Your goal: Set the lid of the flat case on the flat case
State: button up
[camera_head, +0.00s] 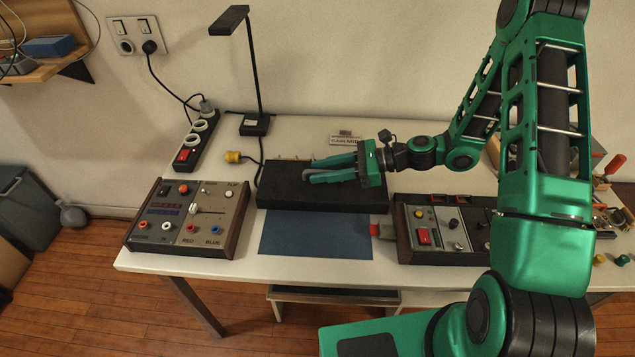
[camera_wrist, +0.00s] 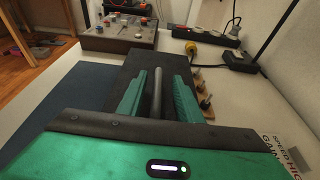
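A flat black body with a dark top (camera_head: 300,192) lies at the middle of the table, behind a blue mat. I cannot tell whether it is the lid alone, the case, or the lid on the case. In the wrist view its black top (camera_wrist: 133,65) runs below my fingers, and a dark grey bar (camera_wrist: 158,88), like a handle, stands between them. My gripper (camera_head: 312,170) is over this black top. Its two green fingers (camera_wrist: 160,75) are apart, one on each side of the bar, with gaps showing. No separate lid or case shows clearly elsewhere.
A blue mat (camera_head: 315,240) lies bare in front. A control box (camera_head: 188,215) stands left and another (camera_head: 445,225) right. Several small pegs (camera_wrist: 203,97) stand close behind the black body. A lamp (camera_head: 255,125) and power strip (camera_head: 195,140) are at back left.

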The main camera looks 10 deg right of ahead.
jog(key=shift+c, duration=0.6)
grip_shut()
jog(key=shift+r, duration=0.15)
